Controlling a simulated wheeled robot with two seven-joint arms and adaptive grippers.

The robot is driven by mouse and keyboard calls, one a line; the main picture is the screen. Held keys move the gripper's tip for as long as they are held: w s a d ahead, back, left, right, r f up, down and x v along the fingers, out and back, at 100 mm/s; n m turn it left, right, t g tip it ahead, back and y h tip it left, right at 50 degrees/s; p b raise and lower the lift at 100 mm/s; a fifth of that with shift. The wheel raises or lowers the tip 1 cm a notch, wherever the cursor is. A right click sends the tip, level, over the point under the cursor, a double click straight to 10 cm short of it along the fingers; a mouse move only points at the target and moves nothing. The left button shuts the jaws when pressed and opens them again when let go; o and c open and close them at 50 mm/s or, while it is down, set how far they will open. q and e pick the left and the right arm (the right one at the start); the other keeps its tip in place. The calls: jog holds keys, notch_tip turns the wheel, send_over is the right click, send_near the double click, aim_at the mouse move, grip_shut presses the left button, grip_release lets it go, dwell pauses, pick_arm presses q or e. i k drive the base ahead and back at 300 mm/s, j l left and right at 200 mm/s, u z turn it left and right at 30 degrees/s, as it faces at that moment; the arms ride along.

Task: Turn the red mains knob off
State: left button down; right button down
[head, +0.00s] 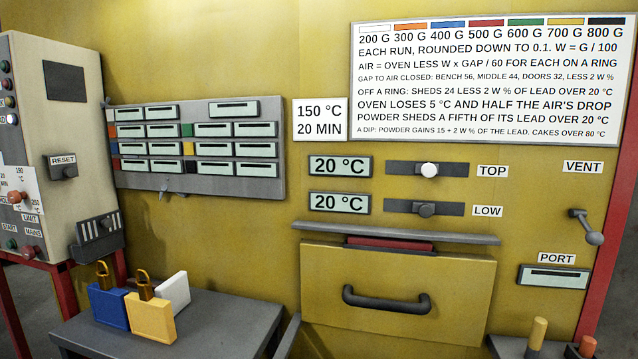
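The grey control cabinet (45,130) stands at the far left. The word MAINS (33,232) is on its lower front, and a small red knob (30,251) sits just below that label. The knob is small and seen at an angle, so its turned position cannot be read. A green button (10,244) is beside it under START. A larger orange-red knob (15,197) sits on a white temperature dial above. Neither of my grippers shows in the head view.
Blue (108,306) and yellow (151,319) padlocks and a white block (174,291) stand on a grey table (235,320). An oven drawer handle (385,301) protrudes at centre right.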

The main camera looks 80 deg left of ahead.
aim_at(28, 253)
jog(key=u, duration=4.15)
